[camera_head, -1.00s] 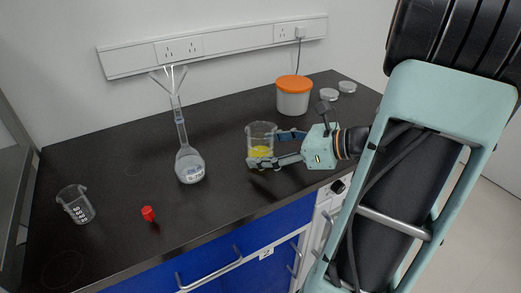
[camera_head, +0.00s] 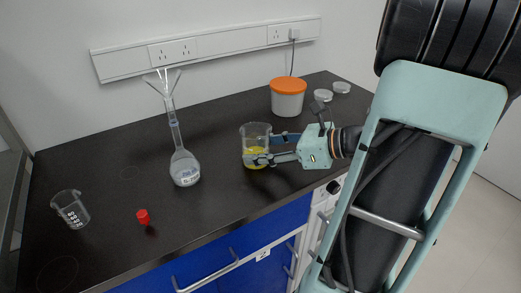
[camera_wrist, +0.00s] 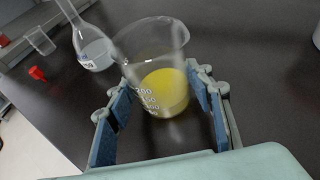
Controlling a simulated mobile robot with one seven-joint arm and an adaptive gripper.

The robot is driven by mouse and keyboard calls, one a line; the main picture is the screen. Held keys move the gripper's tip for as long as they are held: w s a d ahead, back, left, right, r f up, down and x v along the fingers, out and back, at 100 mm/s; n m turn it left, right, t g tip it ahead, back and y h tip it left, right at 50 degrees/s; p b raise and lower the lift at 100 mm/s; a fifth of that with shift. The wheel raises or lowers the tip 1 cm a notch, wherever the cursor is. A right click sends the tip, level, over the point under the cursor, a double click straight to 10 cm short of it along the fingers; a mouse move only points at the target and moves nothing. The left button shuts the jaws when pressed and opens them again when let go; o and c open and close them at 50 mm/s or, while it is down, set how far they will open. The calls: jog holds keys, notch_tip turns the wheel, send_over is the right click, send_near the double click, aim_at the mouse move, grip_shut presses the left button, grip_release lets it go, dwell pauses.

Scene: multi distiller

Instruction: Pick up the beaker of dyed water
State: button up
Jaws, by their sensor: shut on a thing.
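The beaker of dyed water (camera_head: 256,139) is clear glass with yellow liquid in its lower part, and it stands upright on the dark bench. My gripper (camera_head: 257,158) reaches it from the right, with a finger on either side, shut on its lower body. In the wrist view, the beaker (camera_wrist: 158,75) appears between the blue-padded fingers (camera_wrist: 160,88), its white scale marks facing the camera. No lift off the bench is visible.
A long-necked flask (camera_head: 184,170) with a funnel on top stands left of the beaker. An empty beaker (camera_head: 70,210) and a red cap (camera_head: 143,216) are farther left.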

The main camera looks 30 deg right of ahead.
jog(key=shift+r, duration=0.65)
jog(key=s+r+p, duration=0.5)
jog(key=s+r, duration=0.6)
jog(key=s, duration=0.3)
jog(key=shift+r, duration=0.15)
